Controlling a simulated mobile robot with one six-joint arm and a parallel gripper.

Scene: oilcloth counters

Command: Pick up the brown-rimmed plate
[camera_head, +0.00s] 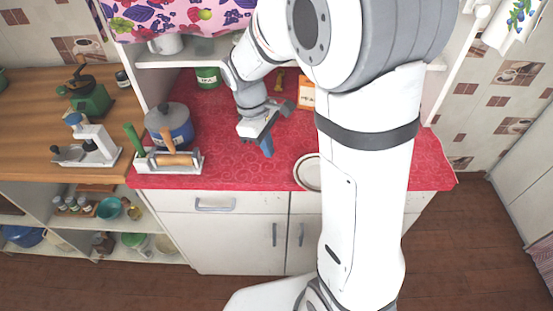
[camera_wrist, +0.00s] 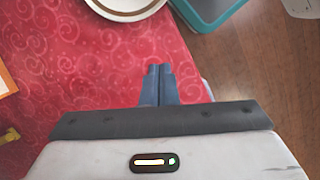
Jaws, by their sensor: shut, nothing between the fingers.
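The brown-rimmed plate (camera_head: 309,173) is white and lies on the red patterned counter, partly hidden behind my arm in the head view. In the wrist view the plate (camera_wrist: 126,8) shows at the top edge, cut off by the frame, with a brown line along its rim. My gripper (camera_head: 267,149) is above the counter to the left of the plate, apart from it. In the wrist view its blue fingers (camera_wrist: 157,72) are together with nothing between them, and the plate lies beyond their tips.
A blue pot (camera_head: 170,126) and a rack with a wooden-handled tool (camera_head: 168,160) stand at the counter's left. An orange-and-white box (camera_head: 306,92) and a green can (camera_head: 208,77) stand at the back. A teal-edged container (camera_wrist: 208,10) shows near the plate in the wrist view.

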